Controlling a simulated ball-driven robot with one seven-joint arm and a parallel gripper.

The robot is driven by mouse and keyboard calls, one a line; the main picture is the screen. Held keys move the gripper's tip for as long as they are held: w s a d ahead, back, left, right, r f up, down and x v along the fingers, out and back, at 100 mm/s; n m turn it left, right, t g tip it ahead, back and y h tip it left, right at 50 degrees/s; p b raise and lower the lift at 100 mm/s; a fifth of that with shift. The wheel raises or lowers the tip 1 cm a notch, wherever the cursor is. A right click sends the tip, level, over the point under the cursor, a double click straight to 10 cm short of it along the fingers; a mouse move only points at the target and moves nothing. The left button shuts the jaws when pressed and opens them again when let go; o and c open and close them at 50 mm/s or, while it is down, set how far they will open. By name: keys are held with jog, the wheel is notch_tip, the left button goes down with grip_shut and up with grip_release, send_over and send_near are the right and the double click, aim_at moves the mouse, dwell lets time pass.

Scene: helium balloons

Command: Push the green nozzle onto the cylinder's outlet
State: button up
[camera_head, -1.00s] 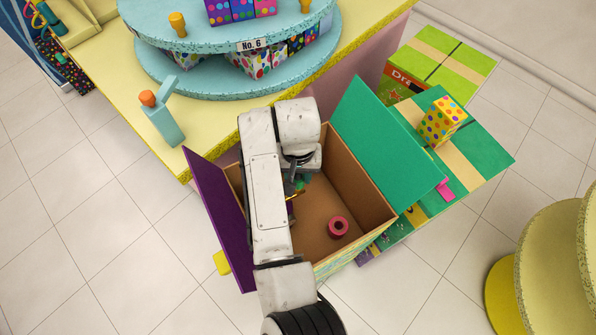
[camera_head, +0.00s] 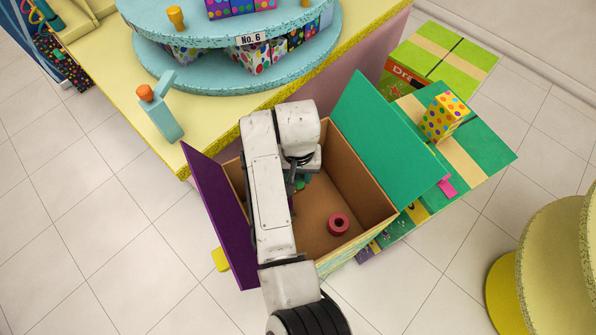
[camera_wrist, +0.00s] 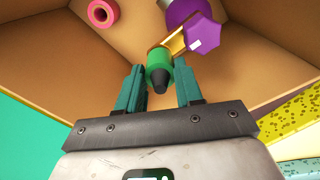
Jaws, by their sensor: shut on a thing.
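The green nozzle (camera_wrist: 159,58) has a dark tapered tip that points toward the wrist camera. My gripper (camera_wrist: 159,70) is shut on it, with one teal finger on each side. The gold outlet (camera_wrist: 172,43) of the purple cylinder (camera_wrist: 184,12) runs up to the nozzle's far end. They meet or overlap in the wrist view; I cannot tell how far the nozzle sits on the outlet. A purple star-shaped knob (camera_wrist: 204,36) is beside the outlet. In the head view, my arm hides most of this inside the open box (camera_head: 370,185).
A pink ring-shaped roll (camera_head: 338,223) lies on the box floor, also in the wrist view (camera_wrist: 102,13). A purple flap (camera_head: 220,215) and a green flap (camera_head: 385,140) stand out from the box. A yellow counter (camera_head: 110,75) with a round blue stand is behind.

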jog(key=shift+f, duration=0.45)
jog(key=o, duration=1.1)
jog(key=shift+o, duration=0.2)
jog(key=shift+r, duration=0.1)
notch_tip(320, 180, up, 3)
jog(key=p, duration=0.3)
jog(key=shift+r+p, duration=0.3)
jog(key=shift+r, duration=2.15)
